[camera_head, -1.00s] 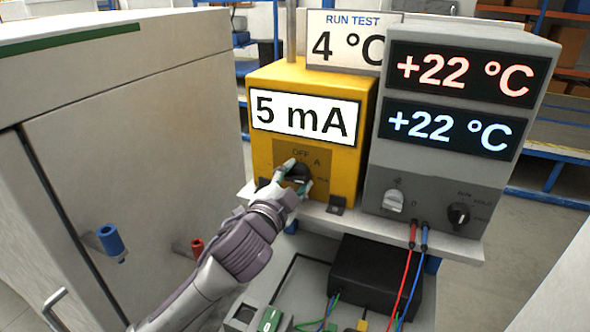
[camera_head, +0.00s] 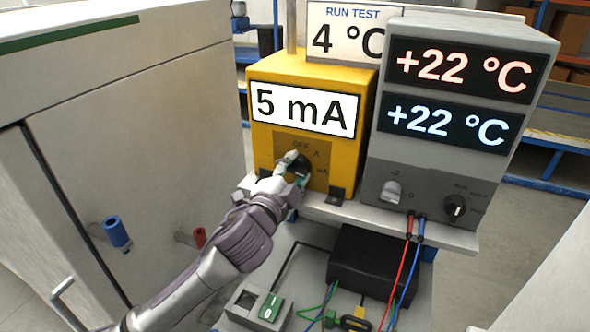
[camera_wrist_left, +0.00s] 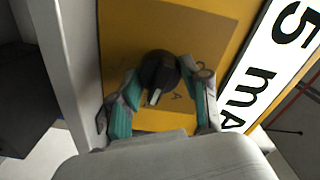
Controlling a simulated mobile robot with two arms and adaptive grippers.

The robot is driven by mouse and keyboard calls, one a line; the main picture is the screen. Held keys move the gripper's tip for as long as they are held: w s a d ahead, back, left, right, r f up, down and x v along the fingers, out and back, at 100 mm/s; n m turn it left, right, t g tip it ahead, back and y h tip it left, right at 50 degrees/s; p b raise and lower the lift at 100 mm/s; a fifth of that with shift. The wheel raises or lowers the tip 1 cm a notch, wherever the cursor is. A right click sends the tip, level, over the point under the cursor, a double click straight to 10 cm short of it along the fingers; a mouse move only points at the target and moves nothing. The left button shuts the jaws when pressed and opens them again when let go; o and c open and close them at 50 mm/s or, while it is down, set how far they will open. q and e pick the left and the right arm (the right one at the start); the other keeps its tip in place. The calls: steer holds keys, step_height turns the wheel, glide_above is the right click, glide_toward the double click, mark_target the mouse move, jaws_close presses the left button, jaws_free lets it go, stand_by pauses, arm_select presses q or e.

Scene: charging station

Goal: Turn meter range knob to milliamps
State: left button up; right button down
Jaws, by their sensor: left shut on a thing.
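The yellow meter (camera_head: 260,150) stands on a shelf and its display (camera_head: 305,110) reads 5 mA. Its black range knob (camera_head: 304,164) is on the lower front panel, with the marks OFF, A and mA around it. My left gripper (camera_head: 296,168) is at the knob, with its fingers on either side and partly covering it. In the left wrist view the knob (camera_wrist_left: 159,70) sits between the teal-padded fingers (camera_wrist_left: 164,90). Its pale pointer end shows near the letter A; the exact setting is hard to tell. My right gripper is not in view.
A grey unit (camera_head: 425,165) with two +22 °C displays stands right of the meter. Red and blue leads hang below it. A black box (camera_head: 370,265) sits on the lower shelf. A large grey cabinet (camera_head: 130,130) with blue and red fittings fills the left.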

arm_select(q)
steer(key=o, duration=1.1)
steer(key=shift+o, duration=0.2)
steer(key=shift+s, duration=0.1)
steer(key=v, duration=1.2)
